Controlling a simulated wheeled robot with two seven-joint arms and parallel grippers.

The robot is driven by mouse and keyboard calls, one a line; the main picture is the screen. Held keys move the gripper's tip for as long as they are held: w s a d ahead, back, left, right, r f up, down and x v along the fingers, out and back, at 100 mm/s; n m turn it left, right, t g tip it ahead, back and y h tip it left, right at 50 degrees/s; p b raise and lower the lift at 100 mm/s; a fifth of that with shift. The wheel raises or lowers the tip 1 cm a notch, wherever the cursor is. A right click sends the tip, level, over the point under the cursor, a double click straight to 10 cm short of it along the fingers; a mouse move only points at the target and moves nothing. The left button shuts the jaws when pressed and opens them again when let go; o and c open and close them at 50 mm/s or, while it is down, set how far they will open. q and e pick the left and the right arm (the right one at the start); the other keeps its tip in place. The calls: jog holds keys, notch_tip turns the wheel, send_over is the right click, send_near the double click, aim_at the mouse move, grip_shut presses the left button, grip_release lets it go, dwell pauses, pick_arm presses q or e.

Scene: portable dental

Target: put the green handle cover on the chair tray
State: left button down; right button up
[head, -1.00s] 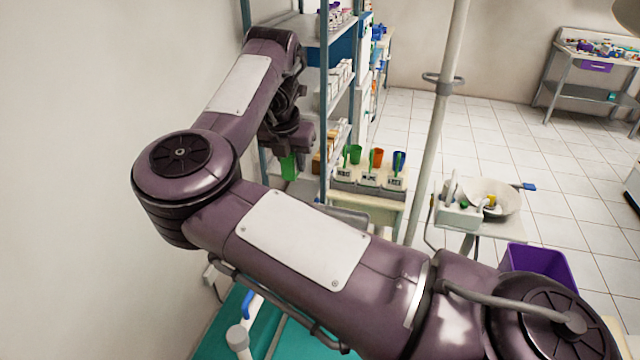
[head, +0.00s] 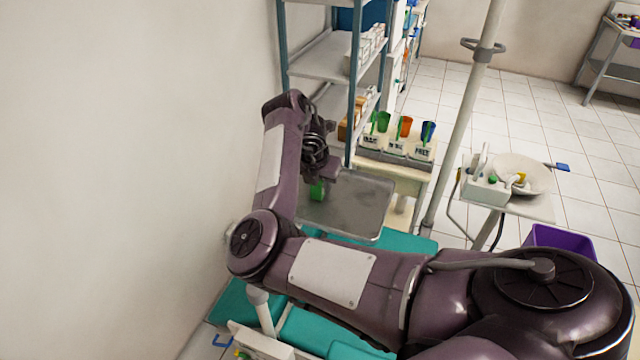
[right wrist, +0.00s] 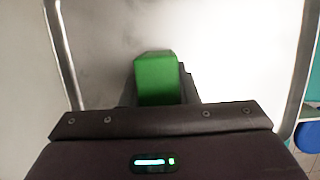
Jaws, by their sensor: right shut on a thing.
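The green handle cover (head: 318,190) is held in my right gripper (head: 323,181), whose jaws are shut on it. In the right wrist view the cover (right wrist: 157,78) stands out between the fingers as a green block. The chair tray (head: 362,207) is a grey metal tray with a raised rim, and no other thing shows on its bare part. In the head view the cover overlaps the left part of the tray; I cannot tell the gap below it. My left gripper is not in view.
A shelf rack (head: 320,60) stands behind the tray. A cart (head: 398,180) with labelled bins and coloured scoops is to its right. A pole (head: 465,120) and a basin unit (head: 520,172) stand farther right. The wall is close on the left. The teal chair (head: 322,328) is below my arm.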

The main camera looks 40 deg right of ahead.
jog(key=shift+f, duration=0.2)
jog(key=shift+f, duration=0.1)
jog(key=o, duration=0.9)
jog(key=shift+o, duration=0.2)
